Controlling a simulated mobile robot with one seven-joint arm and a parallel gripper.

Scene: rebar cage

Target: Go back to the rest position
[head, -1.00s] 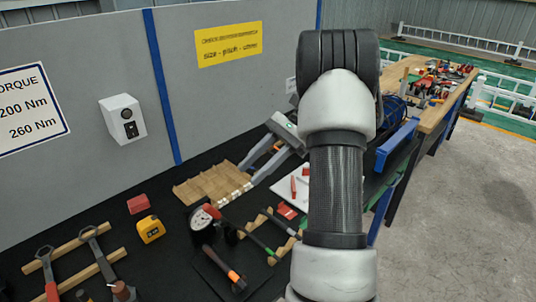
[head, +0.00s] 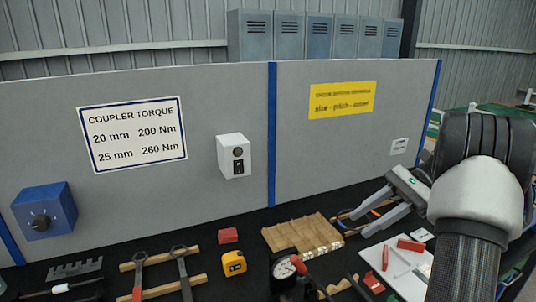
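My gripper (head: 360,224) is at the right in the head view, in front of the grey panel and above the black bench top. Its two grey fingers point down and to the left with a gap between them. I see nothing held between them. My arm comes in from the right edge and hides part of the bench behind it. No marker of a rest position shows.
Below the fingers are a ridged wooden block (head: 300,236) and a white board (head: 398,262) with red pieces. A dial gauge (head: 285,268), yellow tape measure (head: 233,263), red block (head: 228,236) and wrenches (head: 183,270) lie left. A blue box (head: 44,211) is on the panel.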

